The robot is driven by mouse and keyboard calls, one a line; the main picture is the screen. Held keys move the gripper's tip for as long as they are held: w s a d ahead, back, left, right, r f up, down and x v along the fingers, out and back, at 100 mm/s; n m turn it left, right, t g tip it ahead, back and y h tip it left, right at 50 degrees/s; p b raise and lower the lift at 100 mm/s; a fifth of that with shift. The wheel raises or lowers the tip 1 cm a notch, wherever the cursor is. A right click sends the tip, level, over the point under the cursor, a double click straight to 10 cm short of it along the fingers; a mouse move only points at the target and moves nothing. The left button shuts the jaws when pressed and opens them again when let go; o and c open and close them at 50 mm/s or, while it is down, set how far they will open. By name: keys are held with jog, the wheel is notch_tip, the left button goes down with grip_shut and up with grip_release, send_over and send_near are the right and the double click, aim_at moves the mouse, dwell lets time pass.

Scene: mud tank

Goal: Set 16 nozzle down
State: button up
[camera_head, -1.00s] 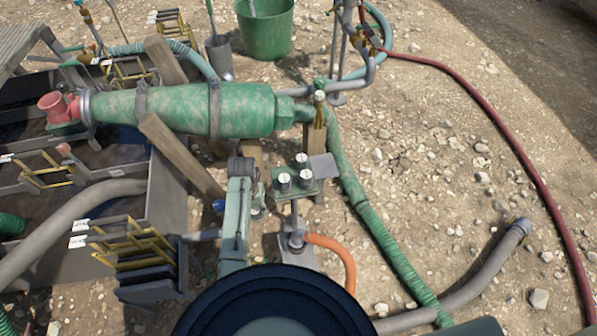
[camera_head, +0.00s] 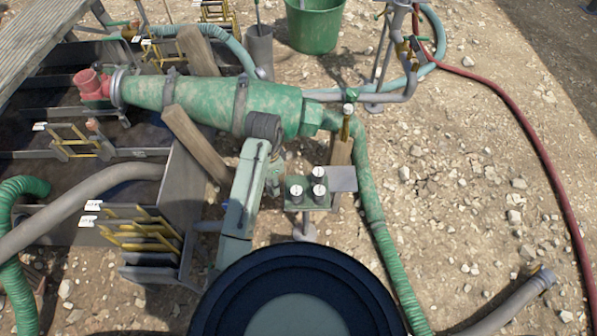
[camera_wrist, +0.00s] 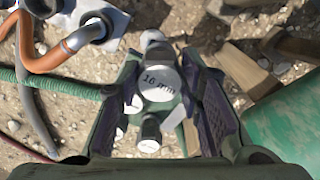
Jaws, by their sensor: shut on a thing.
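The 16 nozzle (camera_wrist: 157,82) shows its light round end marked "16 mm" in the wrist view. It sits between the dark pads of my gripper (camera_wrist: 165,95), which is shut on it. Other pale-topped nozzles (camera_wrist: 150,130) appear just below and beside it in that view. In the head view, three white-topped nozzles (camera_head: 318,190) stand on a small green rack (camera_head: 318,207). My gripper (camera_head: 275,180) hangs just left of that rack. The held nozzle is not clearly visible there, and its height above the rack cannot be told.
A large green cylinder (camera_head: 215,105) lies behind the rack, with wooden props (camera_head: 195,140). A green hose (camera_head: 375,210) runs to the rack's right. An orange hose (camera_wrist: 40,65) shows in the wrist view. Open stony ground (camera_head: 460,190) lies to the right.

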jog(key=shift+w+d+f+p, duration=0.45)
jog(key=shift+w+d+f, duration=0.25)
jog(key=shift+w+d, duration=0.45)
jog(key=shift+w+d+f+p, duration=0.5)
jog(key=shift+w+d+f, duration=0.35)
jog(key=shift+d, duration=0.45)
jog(key=shift+w+d+f+p, duration=0.45)
jog(key=shift+w+d+f, duration=0.15)
jog(key=shift+w+d, duration=0.55)
jog(key=shift+s+d, duration=0.1)
jog(key=shift+f, duration=0.15)
jog(key=o, duration=1.2)
jog(key=shift+c, duration=0.2)
notch_tip(320, 180, up, 12)
jog(key=b, duration=0.1)
jog(key=shift+r+b, duration=0.2)
jog(key=shift+b, duration=0.1)
